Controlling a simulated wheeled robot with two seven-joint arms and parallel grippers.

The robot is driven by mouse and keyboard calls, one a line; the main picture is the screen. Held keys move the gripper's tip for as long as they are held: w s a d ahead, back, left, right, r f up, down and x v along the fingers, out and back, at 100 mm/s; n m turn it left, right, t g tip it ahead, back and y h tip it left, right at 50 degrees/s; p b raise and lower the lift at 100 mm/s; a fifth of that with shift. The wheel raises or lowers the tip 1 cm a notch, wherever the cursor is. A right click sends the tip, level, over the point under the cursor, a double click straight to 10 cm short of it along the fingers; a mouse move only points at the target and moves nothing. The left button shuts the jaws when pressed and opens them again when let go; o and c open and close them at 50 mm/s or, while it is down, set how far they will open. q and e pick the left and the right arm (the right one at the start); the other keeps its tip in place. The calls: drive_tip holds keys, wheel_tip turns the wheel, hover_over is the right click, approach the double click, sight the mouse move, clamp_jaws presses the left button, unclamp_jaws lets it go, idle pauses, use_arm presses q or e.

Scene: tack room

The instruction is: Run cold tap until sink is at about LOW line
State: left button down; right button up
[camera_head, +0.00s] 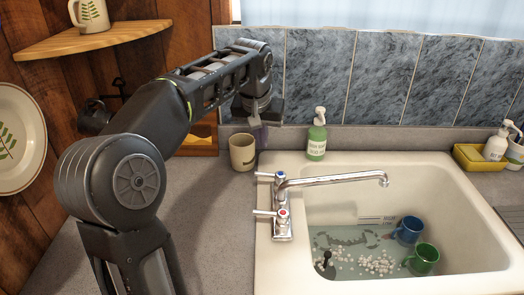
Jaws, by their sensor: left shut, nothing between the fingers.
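The white sink (475,225) holds shallow pale-green water (345,268) with white foam bits. A small label (376,220) with lines is on its back wall, above the water; its lettering is too small to read surely. The chrome tap (335,181) has a blue-marked handle (280,176) and, nearer me, a red-marked handle (283,213). No stream shows below the spout. A blue mug (408,231) and a green mug (423,259) stand partly in the water. My left gripper (258,122) is shut and empty, behind and left of the tap, apart from the handles. My right gripper is not seen.
A cream mug (242,152) stands just below my left gripper. A green soap bottle (316,140) is on the back ledge. A yellow caddy (476,157) with a white bottle (496,146) is at right. A wooden shelf (95,40) is upper left.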

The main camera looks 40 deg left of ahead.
use_arm(q)
drive_tip(key=v, duration=0.3)
drive_tip(key=shift+w+r, duration=0.1)
drive_tip(key=shift+w, duration=0.1)
idle(0.4)
